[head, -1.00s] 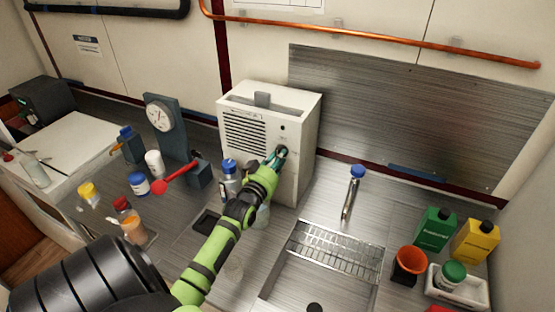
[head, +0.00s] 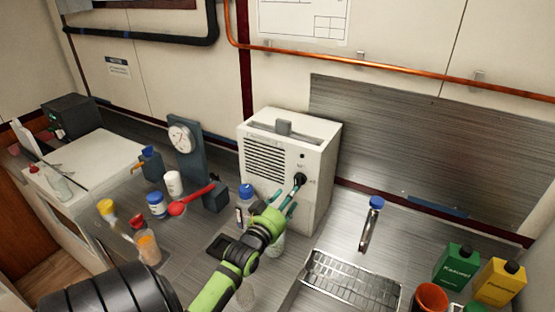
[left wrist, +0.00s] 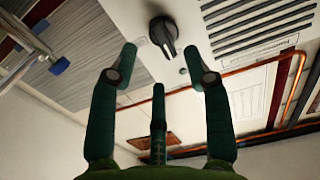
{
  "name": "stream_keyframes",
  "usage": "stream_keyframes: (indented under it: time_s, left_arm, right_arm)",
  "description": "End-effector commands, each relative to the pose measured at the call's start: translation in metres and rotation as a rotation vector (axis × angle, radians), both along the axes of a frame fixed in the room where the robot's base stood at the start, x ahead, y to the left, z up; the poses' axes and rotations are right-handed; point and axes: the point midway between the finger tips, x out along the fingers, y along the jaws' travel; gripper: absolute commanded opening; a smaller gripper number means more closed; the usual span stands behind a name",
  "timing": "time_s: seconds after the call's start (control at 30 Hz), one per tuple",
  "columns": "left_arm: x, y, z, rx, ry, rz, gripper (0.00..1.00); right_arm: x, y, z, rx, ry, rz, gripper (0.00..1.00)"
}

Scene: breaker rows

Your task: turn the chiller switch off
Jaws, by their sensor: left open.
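The chiller (head: 320,150) is a white box with a dark grille, standing on the steel counter against the wall. Its switch is a black rotary knob (head: 300,179) on the front face, right of the grille. The knob also shows in the left wrist view (left wrist: 163,33), its raised grip lying at a slant; I cannot read which mark it points to. My left gripper (head: 287,196) is open and empty, just in front of and below the knob. In the left wrist view its spread fingers (left wrist: 158,65) look apart from the knob. My right gripper is not in view.
Left of the chiller stand a blue-capped bottle (head: 246,191), a red-handled device (head: 190,200) and a gauge stand (head: 188,150). A faucet (head: 370,225) and a sink rack (head: 352,282) lie to the right. Green (head: 456,268) and yellow (head: 499,284) containers stand at far right.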

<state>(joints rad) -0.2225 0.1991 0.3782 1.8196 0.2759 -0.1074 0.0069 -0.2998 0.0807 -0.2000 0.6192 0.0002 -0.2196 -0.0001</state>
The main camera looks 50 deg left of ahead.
Motion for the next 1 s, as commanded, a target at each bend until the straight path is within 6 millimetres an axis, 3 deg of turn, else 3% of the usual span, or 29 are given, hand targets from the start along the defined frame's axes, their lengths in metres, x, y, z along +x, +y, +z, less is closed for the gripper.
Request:
stream_keyframes:
  time_s: [0.2,0.37,1.0]
  left_arm:
    - [-0.042,-0.013,-0.001,0.0,0.003,0.0,0.49]
    - [-0.058,-0.018,-0.001,0.0,0.002,0.0,0.49]
    - [-0.062,-0.02,0.0,0.0,0.001,0.0,0.49]
  right_arm:
    - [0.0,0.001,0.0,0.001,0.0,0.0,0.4]
    - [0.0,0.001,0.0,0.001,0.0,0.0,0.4]
    - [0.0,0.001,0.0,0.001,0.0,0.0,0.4]
